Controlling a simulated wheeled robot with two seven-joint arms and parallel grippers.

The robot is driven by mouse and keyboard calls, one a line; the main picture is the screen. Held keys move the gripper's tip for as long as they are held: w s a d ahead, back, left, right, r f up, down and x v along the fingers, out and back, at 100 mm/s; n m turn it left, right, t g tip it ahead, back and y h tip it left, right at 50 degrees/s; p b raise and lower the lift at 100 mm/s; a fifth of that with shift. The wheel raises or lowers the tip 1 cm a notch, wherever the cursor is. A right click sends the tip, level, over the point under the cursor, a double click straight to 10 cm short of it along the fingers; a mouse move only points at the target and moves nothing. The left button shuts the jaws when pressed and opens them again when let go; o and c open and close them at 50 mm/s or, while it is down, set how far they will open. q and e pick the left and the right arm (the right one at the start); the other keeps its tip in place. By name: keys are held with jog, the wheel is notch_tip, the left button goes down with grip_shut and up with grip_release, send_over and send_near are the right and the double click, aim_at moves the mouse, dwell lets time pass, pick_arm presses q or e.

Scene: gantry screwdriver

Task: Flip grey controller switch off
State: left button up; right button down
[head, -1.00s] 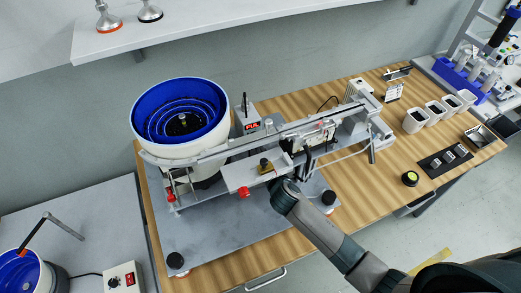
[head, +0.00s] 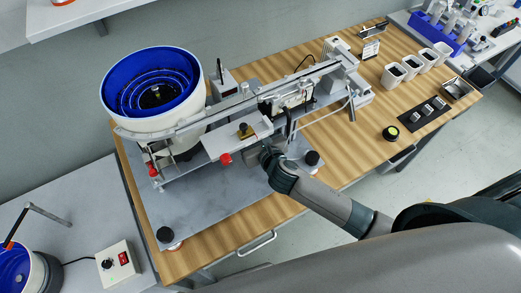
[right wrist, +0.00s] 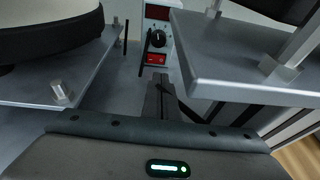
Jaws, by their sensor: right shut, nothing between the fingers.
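In the right wrist view a light grey controller box (right wrist: 174,66) stands ahead, with a red display (right wrist: 157,12), a black knob (right wrist: 158,38) and a red rocker switch (right wrist: 155,59). My right gripper (right wrist: 159,82) is shut and empty. Its fingertips point at the controller and appear just below the switch in the picture; whether they touch it I cannot tell. In the head view the controller (head: 225,86) is partly hidden behind the bowl feeder and rail. My right gripper (head: 264,153) is low at the front of the rail, its fingers mostly hidden. My left gripper is out of view.
The blue and white bowl feeder (head: 190,108) stands left of the controller. A long metal rail (head: 255,100) crosses above the grey base plate (head: 205,205). Another controller (head: 118,262) stands on the left table. Small bins (head: 394,76) stand at the right.

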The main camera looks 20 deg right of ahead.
jog(key=s, duration=0.3)
jog(key=s+d+b, duration=0.1)
jog(key=s, duration=0.2)
jog(key=s+b, duration=0.1)
jog(key=s, duration=0.2)
jog(key=shift+d, duration=0.15)
